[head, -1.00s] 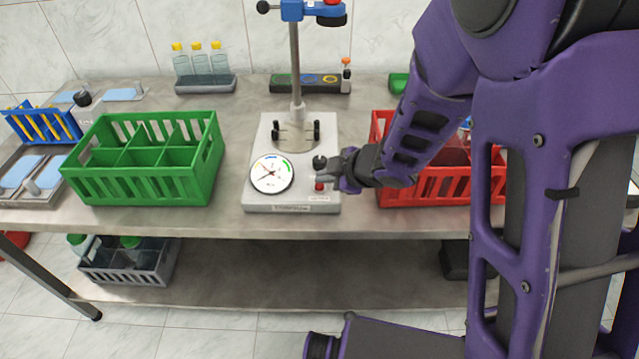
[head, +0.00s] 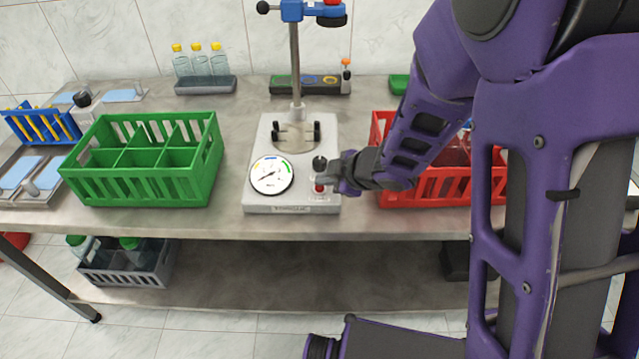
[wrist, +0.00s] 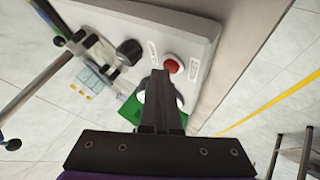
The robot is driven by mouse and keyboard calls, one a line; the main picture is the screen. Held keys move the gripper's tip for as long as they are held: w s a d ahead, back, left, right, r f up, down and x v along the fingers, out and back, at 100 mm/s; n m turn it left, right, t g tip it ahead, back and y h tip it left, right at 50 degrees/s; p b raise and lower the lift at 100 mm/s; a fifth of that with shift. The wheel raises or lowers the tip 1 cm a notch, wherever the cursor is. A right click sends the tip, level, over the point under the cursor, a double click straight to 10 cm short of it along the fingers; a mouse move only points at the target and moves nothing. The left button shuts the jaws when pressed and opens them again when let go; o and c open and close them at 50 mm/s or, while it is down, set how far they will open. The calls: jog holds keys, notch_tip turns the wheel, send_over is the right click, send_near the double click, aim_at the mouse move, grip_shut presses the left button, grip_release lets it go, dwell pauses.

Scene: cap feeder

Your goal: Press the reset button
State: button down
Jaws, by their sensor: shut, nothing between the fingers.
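The red reset button (head: 319,189) is on the front right of the pale test device (head: 262,135), beside a label. In the wrist view the red button (wrist: 174,66) shows just beyond my fingertips and a little to their right. My gripper (head: 324,179) is shut and empty, reaching in from the right, close to the button. In the wrist view its fingers (wrist: 159,76) hide part of the round gauge. I cannot tell whether the tips touch the button.
A black knob (head: 319,162) stands just behind the button, and the round gauge (head: 271,175) is to its left. A green crate (head: 140,185) is at left, and a red crate (head: 430,188) is at right beneath my arm. Bare bench lies between crates and device.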

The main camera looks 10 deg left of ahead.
jog(key=shift+r+p, duration=0.65)
jog(key=shift+r, duration=0.1)
jog(key=shift+r, duration=0.1)
notch_tip(320, 180, up, 5)
jog(key=p, duration=0.5)
dwell(0.4)
